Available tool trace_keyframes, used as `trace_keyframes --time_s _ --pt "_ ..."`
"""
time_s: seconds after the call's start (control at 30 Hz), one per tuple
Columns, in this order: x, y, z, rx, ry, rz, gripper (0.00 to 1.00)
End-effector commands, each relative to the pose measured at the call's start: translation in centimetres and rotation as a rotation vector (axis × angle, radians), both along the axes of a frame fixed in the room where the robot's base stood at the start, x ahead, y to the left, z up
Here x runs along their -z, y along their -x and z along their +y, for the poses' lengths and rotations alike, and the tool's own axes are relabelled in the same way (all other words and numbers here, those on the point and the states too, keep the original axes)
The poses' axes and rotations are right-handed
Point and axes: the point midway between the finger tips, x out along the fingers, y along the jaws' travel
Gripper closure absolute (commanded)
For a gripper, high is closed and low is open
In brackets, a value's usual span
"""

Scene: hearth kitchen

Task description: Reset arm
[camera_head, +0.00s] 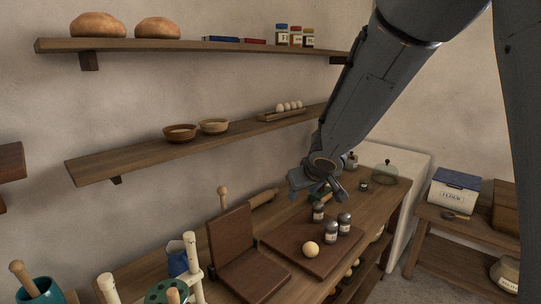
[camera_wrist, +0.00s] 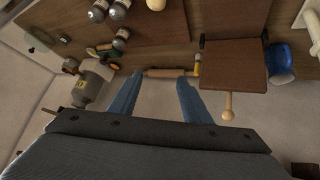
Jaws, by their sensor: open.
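My gripper (camera_head: 312,190) hangs above the back of the wooden counter (camera_head: 375,203), in front of the wall. In the wrist view its two blue fingers (camera_wrist: 156,92) are spread apart, with nothing between them. A rolling pin (camera_wrist: 165,73) lies on the counter beyond the fingertips in that view. My arm comes in from the upper right of the head view and hides part of the wall and shelves.
A board with a yellowish ball (camera_head: 311,249) and several shakers (camera_head: 344,222) lies below my gripper. A hinged wooden stand (camera_head: 232,240) is to its left. Shelves hold bread (camera_head: 98,25), bowls (camera_head: 180,132) and eggs (camera_head: 289,106). A flour box (camera_head: 452,191) stands at right.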

Motion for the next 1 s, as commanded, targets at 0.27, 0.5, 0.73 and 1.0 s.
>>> trace_keyframes --time_s 0.27,0.5,0.73,1.0 --pt "3.8 11.8 -8.6 0.248 0.021 0.224 0.56" --pt "6.2 20.2 -10.3 0.340 -0.024 0.395 0.56" --pt "8.4 25.3 -10.1 0.377 -0.080 0.509 0.56" --pt "12.8 24.9 -10.1 0.379 -0.071 0.545 0.56"
